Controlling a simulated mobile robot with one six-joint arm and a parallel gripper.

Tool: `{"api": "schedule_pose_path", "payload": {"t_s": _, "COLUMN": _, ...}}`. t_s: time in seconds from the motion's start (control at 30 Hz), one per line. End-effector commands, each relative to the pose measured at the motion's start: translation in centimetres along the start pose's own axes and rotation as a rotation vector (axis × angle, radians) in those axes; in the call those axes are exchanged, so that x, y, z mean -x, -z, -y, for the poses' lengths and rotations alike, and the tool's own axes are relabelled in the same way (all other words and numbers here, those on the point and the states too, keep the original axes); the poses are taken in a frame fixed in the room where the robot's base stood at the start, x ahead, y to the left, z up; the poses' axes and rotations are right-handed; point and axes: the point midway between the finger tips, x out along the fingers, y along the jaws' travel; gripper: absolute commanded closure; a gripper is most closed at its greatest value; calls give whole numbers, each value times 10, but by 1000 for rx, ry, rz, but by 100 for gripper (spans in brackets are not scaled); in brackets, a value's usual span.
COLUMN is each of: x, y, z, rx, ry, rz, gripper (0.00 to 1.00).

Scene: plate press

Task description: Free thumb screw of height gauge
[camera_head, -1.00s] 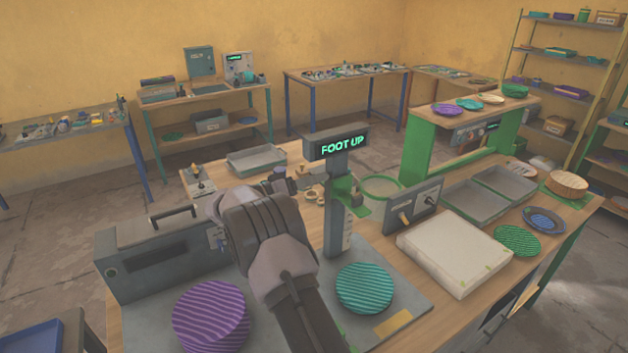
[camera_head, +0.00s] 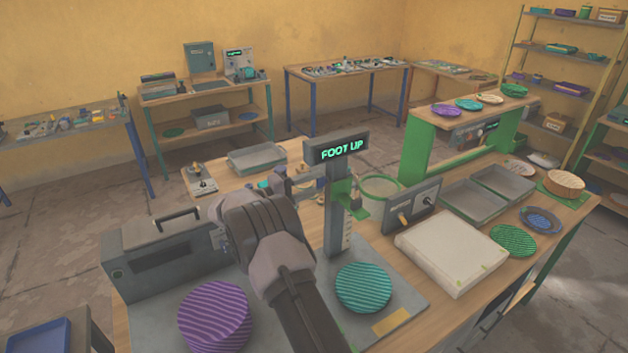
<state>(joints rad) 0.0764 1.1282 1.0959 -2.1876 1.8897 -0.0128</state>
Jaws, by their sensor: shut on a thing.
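The height gauge (camera_head: 338,205) stands upright on a grey base plate, with a display on top reading "FOOT UP" (camera_head: 342,149). A green bracket (camera_head: 352,203) on its post reaches right toward a green ring (camera_head: 381,189). My gripper (camera_head: 303,178) is at the left side of the post, just below the display, and is shut on a small part there. The thumb screw itself is hidden or too small to make out. My arm comes up from the bottom of the picture and covers part of the bench left of the gauge.
A purple ridged plate (camera_head: 215,317) and a teal one (camera_head: 363,287) lie at the gauge's front. A grey box with a handle (camera_head: 165,252) stands left.

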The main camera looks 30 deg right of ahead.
Motion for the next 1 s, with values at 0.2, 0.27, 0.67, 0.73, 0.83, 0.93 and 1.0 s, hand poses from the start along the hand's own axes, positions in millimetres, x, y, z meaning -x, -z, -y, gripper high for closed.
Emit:
{"api": "schedule_pose_path", "payload": {"t_s": 0.2, "x": 0, "y": 0, "z": -1, "rx": 204, "ry": 0, "rz": 0, "gripper": 100}}
{"api": "schedule_pose_path", "payload": {"t_s": 0.27, "x": 0, "y": 0, "z": -1, "rx": 260, "ry": 0, "rz": 0, "gripper": 100}}
{"api": "schedule_pose_path", "payload": {"t_s": 0.67, "x": 0, "y": -1, "z": 0, "rx": 640, "ry": 1, "rz": 0, "gripper": 100}}
{"api": "schedule_pose_path", "payload": {"t_s": 0.73, "x": 0, "y": -1, "z": 1, "rx": 707, "ry": 1, "rz": 0, "gripper": 100}}
{"api": "schedule_pose_path", "payload": {"t_s": 0.83, "x": 0, "y": -1, "z": 1, "rx": 802, "ry": 0, "rz": 0, "gripper": 100}}
{"api": "schedule_pose_path", "payload": {"t_s": 0.93, "x": 0, "y": -1, "z": 1, "rx": 896, "ry": 0, "rz": 0, "gripper": 100}}
{"api": "schedule_pose_path", "payload": {"t_s": 1.0, "x": 0, "y": -1, "z": 1, "rx": 962, "ry": 0, "rz": 0, "gripper": 100}}
